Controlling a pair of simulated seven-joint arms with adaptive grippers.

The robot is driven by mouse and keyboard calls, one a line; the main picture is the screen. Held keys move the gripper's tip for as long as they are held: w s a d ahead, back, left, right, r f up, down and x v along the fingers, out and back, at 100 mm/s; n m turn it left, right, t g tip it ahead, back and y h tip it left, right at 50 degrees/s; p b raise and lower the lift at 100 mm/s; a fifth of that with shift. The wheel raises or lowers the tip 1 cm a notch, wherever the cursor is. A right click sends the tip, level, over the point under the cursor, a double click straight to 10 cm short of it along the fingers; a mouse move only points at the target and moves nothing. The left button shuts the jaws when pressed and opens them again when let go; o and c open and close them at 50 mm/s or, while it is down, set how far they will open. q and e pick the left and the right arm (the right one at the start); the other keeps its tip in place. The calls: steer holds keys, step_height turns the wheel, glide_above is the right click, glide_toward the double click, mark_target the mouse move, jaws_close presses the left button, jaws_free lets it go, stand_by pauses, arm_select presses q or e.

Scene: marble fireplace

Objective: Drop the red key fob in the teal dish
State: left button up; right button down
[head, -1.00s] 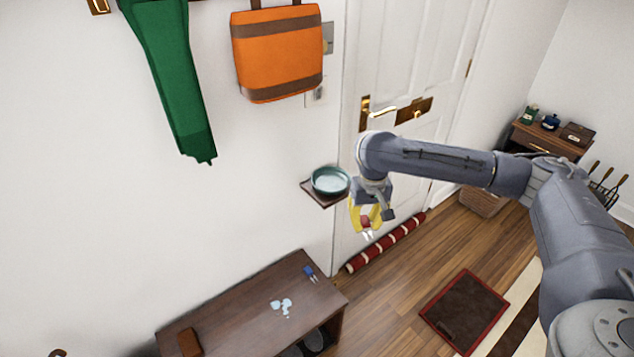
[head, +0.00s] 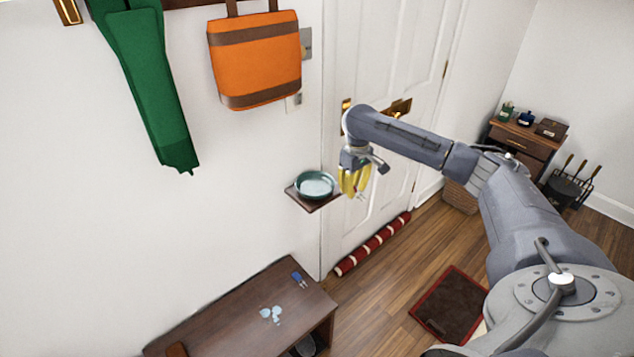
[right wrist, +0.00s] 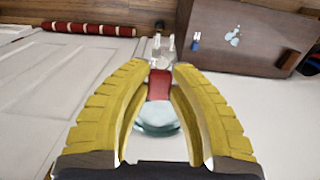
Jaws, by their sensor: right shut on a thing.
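The teal dish (head: 314,185) sits on a small dark wall shelf beside the white door. My right gripper (head: 357,196) has yellow fingers and hangs just right of the dish in the head view. In the right wrist view, the fingers (right wrist: 159,72) are shut on the red key fob (right wrist: 159,87), and pale keys (right wrist: 163,48) stick out past the tips. The dish also shows behind and below the fob in the wrist view (right wrist: 158,118), partly covered by the fingers. In the head view the fob is mostly hidden by the fingers. My left gripper is not in view.
The wooden bench (head: 235,318) below holds a blue fob (head: 298,280) and pale pieces (head: 271,314). A red striped draught roll (head: 374,244) lies along the door. An orange bag (head: 256,58) and green scarf (head: 150,95) hang above. The air around the dish looks clear.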

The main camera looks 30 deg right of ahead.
glide_toward(317, 184)
steer(key=shift+s+f, duration=0.1)
steer(key=shift+s, duration=0.4)
steer(key=shift+w+f, duration=0.2)
step_height(317, 184, down, 6)
steer(key=shift+r, duration=0.15)
steer(key=shift+w+f, duration=0.15)
steer(key=shift+f, duration=0.35)
steer(key=shift+f, duration=0.3)
steer(key=c, duration=1.6)
jaws_free()
steer(key=shift+o, duration=0.5)
